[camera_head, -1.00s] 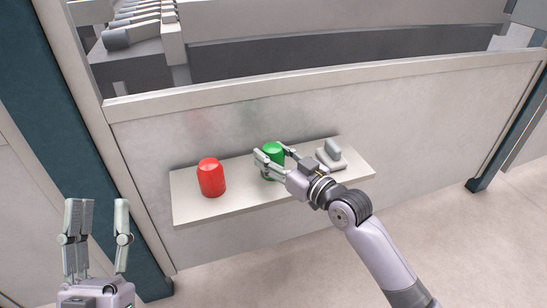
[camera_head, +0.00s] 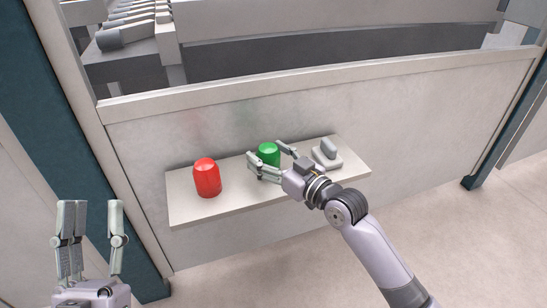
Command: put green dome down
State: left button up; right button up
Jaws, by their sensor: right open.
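The green dome (camera_head: 268,152) stands upright on the light grey shelf (camera_head: 225,208), near its middle. My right gripper (camera_head: 266,160) is at the dome from the front right. Its fingers are spread open, one in front of the dome and one at its right side, and they hide the dome's lower part. I cannot tell whether a finger touches it. My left gripper (camera_head: 90,222) is open and empty at the lower left, its fingers pointing up, well away from the shelf.
A red dome (camera_head: 207,177) stands on the shelf left of the green one. A grey block-like part (camera_head: 326,154) sits on the shelf to the right. The panel wall (camera_head: 400,125) rises behind the shelf. A dark teal post (camera_head: 75,130) stands at the left.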

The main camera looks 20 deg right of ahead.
jog(key=shift+r, duration=0.15)
jog(key=p+v, duration=0.2)
jog(key=v, duration=0.9)
pick_arm(q)
jog(key=w+f+g+y, duration=0.1)
jog(key=w+f+g, duration=0.3)
jog(key=f, duration=0.3)
jog(key=shift+f+g+y, duration=0.3)
jog(key=shift+g+y, duration=0.1)
jog(key=shift+g, duration=0.3)
pick_arm(e)
jog(key=s+a+r+m+t+h, duration=0.2)
jog(key=s+a+r+t, duration=0.2)
jog(key=s+a, duration=0.3)
jog(key=shift+a+r, duration=0.55)
jog(key=shift+a, duration=0.2)
